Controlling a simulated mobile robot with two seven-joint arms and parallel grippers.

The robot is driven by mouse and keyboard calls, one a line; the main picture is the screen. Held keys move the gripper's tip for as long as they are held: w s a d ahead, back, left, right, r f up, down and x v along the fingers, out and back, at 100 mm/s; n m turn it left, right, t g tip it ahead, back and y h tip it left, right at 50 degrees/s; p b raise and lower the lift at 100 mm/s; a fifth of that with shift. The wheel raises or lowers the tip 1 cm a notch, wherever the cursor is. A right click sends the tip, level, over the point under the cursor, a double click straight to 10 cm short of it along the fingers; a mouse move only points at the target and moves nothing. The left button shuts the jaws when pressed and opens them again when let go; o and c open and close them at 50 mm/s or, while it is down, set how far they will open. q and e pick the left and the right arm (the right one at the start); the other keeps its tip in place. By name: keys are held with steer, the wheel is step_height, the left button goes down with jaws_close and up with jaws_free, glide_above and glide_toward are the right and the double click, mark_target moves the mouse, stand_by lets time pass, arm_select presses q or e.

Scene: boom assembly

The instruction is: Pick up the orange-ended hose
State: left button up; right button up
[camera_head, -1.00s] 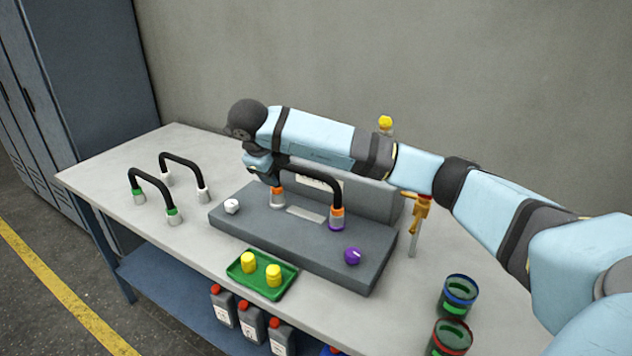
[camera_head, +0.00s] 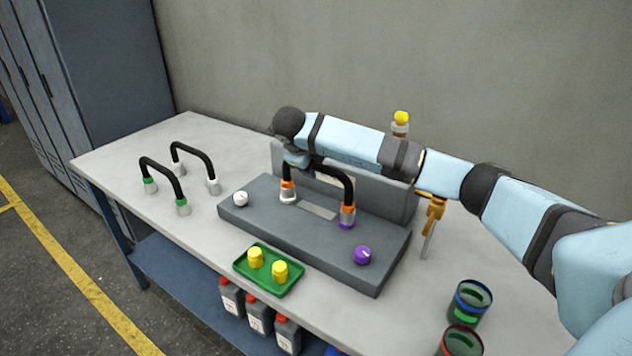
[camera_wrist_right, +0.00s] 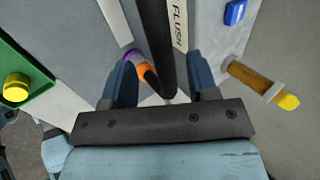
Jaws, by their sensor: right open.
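The orange-ended hose (camera_head: 333,172) is a black arch standing on the grey fixture (camera_head: 262,218). In the right wrist view, the hose (camera_wrist_right: 157,35) runs between the spread fingers of my right gripper (camera_wrist_right: 163,82), with a gap on each side. Whether it lies fully within finger depth is unclear. My left gripper is out of view.
Two hoses with green ends (camera_head: 165,172) and white ends (camera_head: 197,158) stand at the left. A white knob (camera_head: 240,199) and purple knob (camera_head: 362,255) are on the fixture. A green tray (camera_head: 240,268) holds yellow caps. Jars (camera_head: 468,302) stand at the right.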

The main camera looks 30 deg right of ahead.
steer(key=x, duration=0.5)
steer(key=shift+w+d+r+p, duration=0.1)
steer(key=shift+p, duration=0.2)
steer(key=shift+r, duration=0.1)
jaws_close()
